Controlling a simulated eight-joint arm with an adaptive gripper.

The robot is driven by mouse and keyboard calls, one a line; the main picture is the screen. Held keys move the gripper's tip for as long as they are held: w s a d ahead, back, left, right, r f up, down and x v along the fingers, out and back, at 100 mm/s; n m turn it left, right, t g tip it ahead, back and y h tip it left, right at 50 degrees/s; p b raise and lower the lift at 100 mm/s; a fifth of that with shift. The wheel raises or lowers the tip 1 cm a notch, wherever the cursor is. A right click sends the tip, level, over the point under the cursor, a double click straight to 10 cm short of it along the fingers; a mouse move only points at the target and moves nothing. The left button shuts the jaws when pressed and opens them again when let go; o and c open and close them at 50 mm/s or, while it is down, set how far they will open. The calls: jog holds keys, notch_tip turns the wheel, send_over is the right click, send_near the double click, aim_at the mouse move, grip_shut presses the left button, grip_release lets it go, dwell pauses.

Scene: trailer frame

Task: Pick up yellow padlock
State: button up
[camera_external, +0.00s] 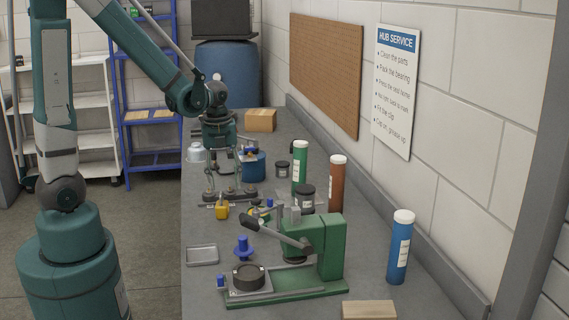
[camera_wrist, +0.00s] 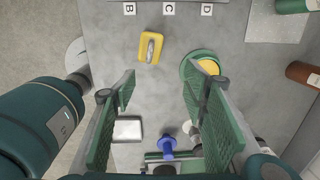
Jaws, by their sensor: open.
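The yellow padlock (camera_external: 222,211) sits on the grey workbench in front of the rack, left of the bench's middle. In the wrist view the padlock (camera_wrist: 150,48) lies on the bare bench with its grey shackle showing, ahead of my fingertips and slightly left of the middle between them. My gripper (camera_external: 226,180) points down above the bench, behind the padlock in the external view. In the wrist view my gripper (camera_wrist: 160,92) has its two green fingers wide apart, with nothing between them. The fingers do not touch the padlock.
A green press (camera_external: 328,248) stands at the front, with a blue part (camera_external: 243,248) and a metal tray (camera_external: 202,255) nearby. Green, brown (camera_external: 337,184) and blue bottles (camera_external: 400,247) stand along the right. A round green and yellow object (camera_wrist: 205,66) lies right of the padlock.

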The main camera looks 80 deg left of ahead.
aim_at(222, 194)
jog(key=a+f, duration=0.1)
jog(key=a+f+m, duration=0.1)
jog(key=s+a+f+m, duration=0.1)
jog(key=f, duration=0.1)
jog(key=shift+f+g+b, duration=0.1)
jog(key=shift+g+b, duration=0.2)
jog(key=shift+b, duration=0.05)
jog(key=shift+f, duration=1.25)
jog(key=shift+s+f+b, duration=0.15)
jog(key=shift+f+b, duration=0.6)
jog(key=shift+f, duration=1.9)
jog(key=c, duration=1.2)
jog(key=shift+r, duration=0.15)
